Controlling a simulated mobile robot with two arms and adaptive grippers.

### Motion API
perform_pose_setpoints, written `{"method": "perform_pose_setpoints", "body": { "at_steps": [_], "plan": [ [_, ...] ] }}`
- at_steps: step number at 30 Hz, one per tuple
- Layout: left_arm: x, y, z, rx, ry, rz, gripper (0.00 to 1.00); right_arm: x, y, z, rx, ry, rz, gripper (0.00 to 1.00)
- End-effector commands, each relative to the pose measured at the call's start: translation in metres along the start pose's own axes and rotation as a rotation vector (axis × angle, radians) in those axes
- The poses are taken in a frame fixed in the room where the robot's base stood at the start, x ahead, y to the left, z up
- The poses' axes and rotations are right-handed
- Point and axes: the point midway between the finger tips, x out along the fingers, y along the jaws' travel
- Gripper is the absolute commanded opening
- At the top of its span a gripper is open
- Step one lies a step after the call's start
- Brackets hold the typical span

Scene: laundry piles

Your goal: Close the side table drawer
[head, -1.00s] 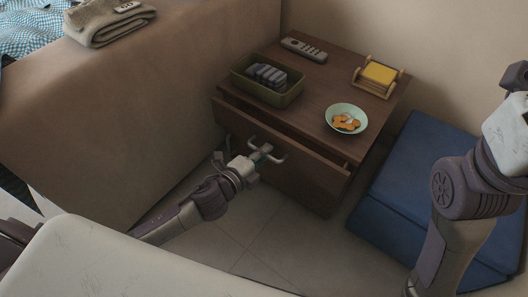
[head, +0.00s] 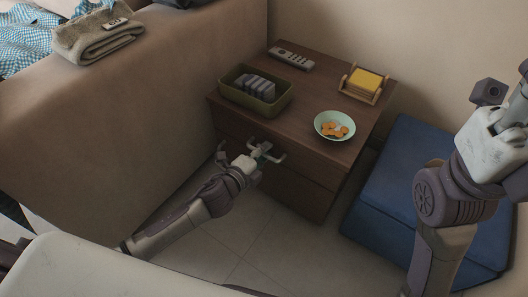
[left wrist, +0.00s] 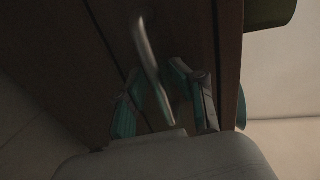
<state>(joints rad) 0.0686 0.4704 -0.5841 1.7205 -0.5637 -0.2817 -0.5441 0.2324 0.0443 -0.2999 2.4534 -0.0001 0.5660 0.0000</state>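The wooden side table (head: 300,88) stands against the wall. Its upper drawer (head: 305,185) looks flush with the table front, with no open gap visible under the top. A metal handle (head: 272,151) is on the drawer front. My left gripper (head: 262,153) is at this handle. In the left wrist view, the handle (left wrist: 153,75) passes between the two teal-padded fingers of my left gripper (left wrist: 162,98). The fingers are spread apart, and a gap shows beside the handle. My right arm is at the right edge in the head view, with its fingers out of sight.
On the tabletop are a green tray (head: 272,106) of grey items, a remote (head: 291,59), a yellow stack in a wooden holder (head: 365,84), and a bowl of snacks (head: 334,125). A blue cushioned block (head: 405,170) is right of the table; a sofa arm (head: 130,120) is left.

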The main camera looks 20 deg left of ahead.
Motion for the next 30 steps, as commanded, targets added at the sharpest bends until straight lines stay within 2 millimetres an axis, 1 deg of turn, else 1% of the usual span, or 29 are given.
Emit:
{"method": "perform_pose_setpoints", "body": {
  "at_steps": [4,7,11,18,21,24,30],
  "plan": [
    [-0.002,0.0,-0.001,0.0,0.002,-0.001,0.37,0.001,0.0,-0.003,-0.001,0.007,-0.005,0.44],
    [-0.01,0.001,0.0,-0.001,0.001,0.002,0.37,0.001,0.0,-0.002,-0.001,0.006,-0.003,0.44],
    [-0.033,0.002,-0.001,0.0,0.003,0.003,0.37,0.001,0.0,-0.002,-0.001,0.005,-0.002,0.44],
    [-0.085,0.002,-0.001,-0.002,0.002,0.004,0.37,0.001,0.0,-0.001,0.0,0.004,-0.001,0.44],
    [-0.101,0.001,-0.001,-0.002,0.001,0.002,0.37,0.001,0.0,-0.001,0.0,0.004,-0.001,0.44],
    [-0.111,0.001,-0.001,-0.002,0.002,0.002,0.37,0.001,0.0,-0.001,0.0,0.003,0.0,0.44],
    [-0.119,0.0,-0.001,0.0,0.002,0.0,0.37,0.001,0.0,-0.001,0.0,0.003,0.0,0.44]
  ]
}}
